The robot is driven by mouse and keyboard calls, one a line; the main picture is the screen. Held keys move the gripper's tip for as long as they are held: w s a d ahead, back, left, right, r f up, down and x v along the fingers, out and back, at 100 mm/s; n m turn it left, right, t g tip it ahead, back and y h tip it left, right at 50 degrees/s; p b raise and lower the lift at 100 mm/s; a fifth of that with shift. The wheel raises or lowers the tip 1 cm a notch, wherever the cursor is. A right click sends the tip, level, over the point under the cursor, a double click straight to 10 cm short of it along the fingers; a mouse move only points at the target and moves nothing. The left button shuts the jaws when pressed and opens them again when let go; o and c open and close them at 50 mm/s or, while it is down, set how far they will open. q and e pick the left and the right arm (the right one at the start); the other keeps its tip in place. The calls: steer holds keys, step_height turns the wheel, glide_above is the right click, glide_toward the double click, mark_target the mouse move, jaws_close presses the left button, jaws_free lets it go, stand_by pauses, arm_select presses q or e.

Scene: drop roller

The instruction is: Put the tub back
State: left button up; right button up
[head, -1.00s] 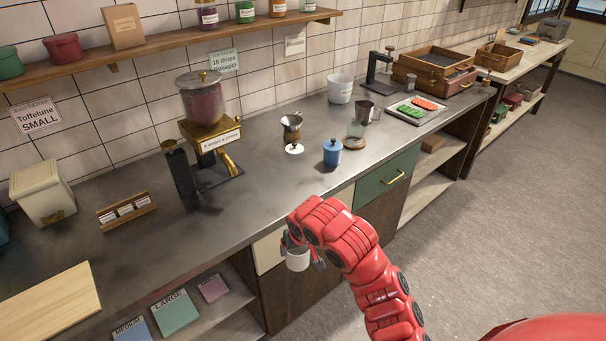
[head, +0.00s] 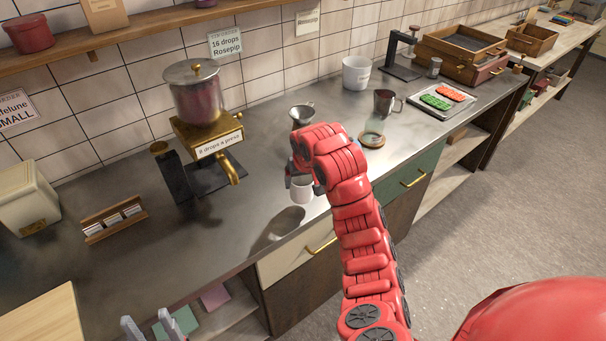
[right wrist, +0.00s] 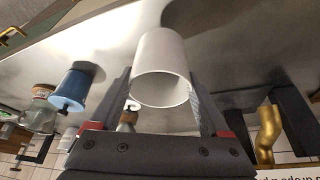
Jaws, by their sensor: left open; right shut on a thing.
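The small white tub (head: 301,190) is held in my right gripper (head: 300,178), above the counter's front part; its shadow falls on the counter to its lower left. In the right wrist view the tub (right wrist: 162,55) sits between the two fingers of my right gripper (right wrist: 163,98), its open round end facing the camera. I see no contents in the visible part of it. My left gripper (head: 152,328) shows only its fingertips at the bottom left edge, apart and empty, near the lower shelf.
The dispenser with a brass spout (head: 207,125) stands left of the tub. A blue jar (right wrist: 74,87) shows in the wrist view.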

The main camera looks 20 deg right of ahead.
steer(key=w+d+f+p, duration=0.1)
steer(key=w, duration=0.1)
steer(key=w+d+f+p, duration=0.1)
steer(key=w+p, duration=0.1)
steer(key=w, duration=0.1)
steer(key=w+d+f+p, duration=0.1)
steer(key=w+f+p, duration=0.1)
steer(key=w, duration=0.1)
steer(key=shift+w+d+f, duration=0.1)
steer(key=shift+w, duration=0.15)
steer(key=shift+f, duration=0.35)
steer(key=o, duration=1.5)
steer(key=shift+r, duration=0.1)
